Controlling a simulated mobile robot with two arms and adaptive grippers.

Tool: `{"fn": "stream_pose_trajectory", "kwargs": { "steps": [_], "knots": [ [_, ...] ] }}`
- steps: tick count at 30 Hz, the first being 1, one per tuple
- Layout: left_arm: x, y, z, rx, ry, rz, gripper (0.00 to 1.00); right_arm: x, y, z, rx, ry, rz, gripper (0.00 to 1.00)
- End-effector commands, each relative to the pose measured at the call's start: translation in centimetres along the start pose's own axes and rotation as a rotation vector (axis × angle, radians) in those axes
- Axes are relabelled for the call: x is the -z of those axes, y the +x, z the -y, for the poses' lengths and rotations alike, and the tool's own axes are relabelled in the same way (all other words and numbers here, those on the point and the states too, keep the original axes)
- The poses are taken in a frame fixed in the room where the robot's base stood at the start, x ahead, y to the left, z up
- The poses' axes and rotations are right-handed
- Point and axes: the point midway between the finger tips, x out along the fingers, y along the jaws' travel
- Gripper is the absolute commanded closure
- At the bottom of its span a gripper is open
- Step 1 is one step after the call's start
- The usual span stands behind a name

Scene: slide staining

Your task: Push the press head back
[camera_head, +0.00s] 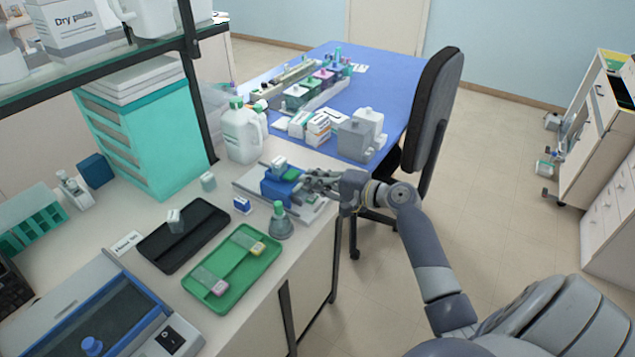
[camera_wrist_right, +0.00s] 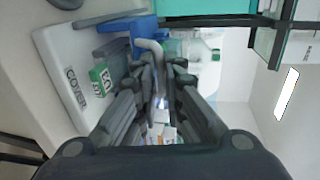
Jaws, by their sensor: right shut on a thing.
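The press is a blue body (camera_head: 277,188) on a pale base (camera_head: 310,214) near the right edge of the bench. In the right wrist view its blue part (camera_wrist_right: 128,26) stands on the white base (camera_wrist_right: 58,68), which carries dark lettering. A grey curved bar (camera_wrist_right: 152,48), seemingly the press head's handle, reaches between my fingertips. My right gripper (camera_head: 308,180) comes in from the right at the press, and it also shows in the right wrist view (camera_wrist_right: 164,74). It is shut on the grey bar; the exact contact is partly hidden by the fingers. My left gripper is not in view.
A grey flask with a green cap (camera_head: 279,224) stands close in front of the press. A white jug (camera_head: 241,135) stands behind it. A green tray (camera_head: 229,296) and a black tray (camera_head: 158,262) lie to the left. A chair (camera_head: 434,110) stands behind my right arm.

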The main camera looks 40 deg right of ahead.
Motion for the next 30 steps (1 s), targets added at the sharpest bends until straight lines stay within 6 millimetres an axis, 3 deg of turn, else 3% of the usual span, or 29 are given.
{"fn": "stream_pose_trajectory", "kwargs": {
  "steps": [6,10,15,23,24,26,30],
  "knots": [
    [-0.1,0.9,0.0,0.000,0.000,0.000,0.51,0.0,4.7,1.1,0.007,0.006,0.002,1.00],
    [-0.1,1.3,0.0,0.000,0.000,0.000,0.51,0.0,6.7,1.5,0.006,0.006,0.001,1.00],
    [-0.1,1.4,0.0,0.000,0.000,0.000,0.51,0.0,7.9,1.9,0.005,0.006,0.001,1.00],
    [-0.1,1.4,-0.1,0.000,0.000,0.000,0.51,0.0,7.9,2.1,0.008,0.006,0.000,1.00],
    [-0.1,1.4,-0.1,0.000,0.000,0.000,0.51,0.0,7.9,2.1,0.008,0.006,0.000,0.89],
    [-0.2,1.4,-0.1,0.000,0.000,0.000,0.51,-0.1,7.9,2.1,0.008,0.005,0.000,0.75],
    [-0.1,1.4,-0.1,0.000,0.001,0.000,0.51,-0.1,7.9,2.0,0.006,0.004,0.000,0.72]
  ]
}}
